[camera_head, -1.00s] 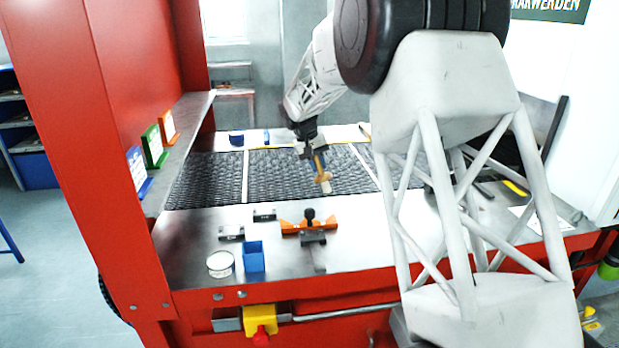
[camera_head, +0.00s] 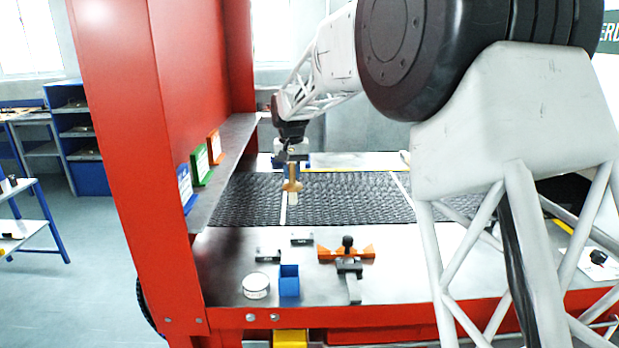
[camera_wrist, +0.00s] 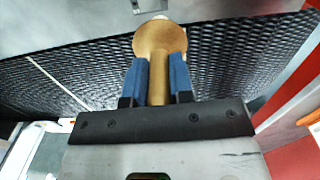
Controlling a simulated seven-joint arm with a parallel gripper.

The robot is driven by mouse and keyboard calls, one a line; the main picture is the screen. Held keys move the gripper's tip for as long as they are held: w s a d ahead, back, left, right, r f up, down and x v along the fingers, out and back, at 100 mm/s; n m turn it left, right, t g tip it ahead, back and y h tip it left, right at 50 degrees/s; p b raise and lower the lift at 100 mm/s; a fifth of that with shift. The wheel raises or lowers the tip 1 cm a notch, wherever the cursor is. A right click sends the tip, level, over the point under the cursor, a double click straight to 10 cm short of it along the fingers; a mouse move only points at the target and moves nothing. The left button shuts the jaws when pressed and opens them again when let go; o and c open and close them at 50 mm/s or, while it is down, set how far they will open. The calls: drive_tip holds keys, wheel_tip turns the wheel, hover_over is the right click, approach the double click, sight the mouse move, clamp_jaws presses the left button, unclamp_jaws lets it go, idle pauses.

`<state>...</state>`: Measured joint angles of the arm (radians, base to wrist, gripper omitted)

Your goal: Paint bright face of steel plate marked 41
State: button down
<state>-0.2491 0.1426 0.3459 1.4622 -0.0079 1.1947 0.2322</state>
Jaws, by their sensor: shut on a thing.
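My gripper (camera_head: 291,171) is shut on a wooden-handled brush (camera_head: 293,187) with a pale tip, held pointing down above the mesh belt. In the wrist view the blue fingers of my gripper (camera_wrist: 160,78) clasp the tan handle of the brush (camera_wrist: 159,40). Small dark plate-like pieces lie on the steel bench: one at left (camera_head: 268,255), one further back (camera_head: 302,239). Their markings are too small to read, so I cannot tell which is 41. A round pale-topped tin (camera_head: 256,286) stands at the front left of the bench.
A blue open box (camera_head: 289,281) stands right of the tin. An orange fixture (camera_head: 328,254) with a black knob sits right of the pieces. The dark mesh belt (camera_head: 246,203) runs behind the bench. A red post (camera_head: 140,170) and a shelf with coloured cards stand at left.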

sight(291, 187)
drive_tip(key=shift+s+a+r, duration=0.1)
drive_tip(key=shift+a, duration=0.15)
idle(0.3)
drive_tip(key=shift+f, duration=2.5)
drive_tip(key=shift+r, duration=0.5)
drive_tip(key=shift+f, duration=0.1)
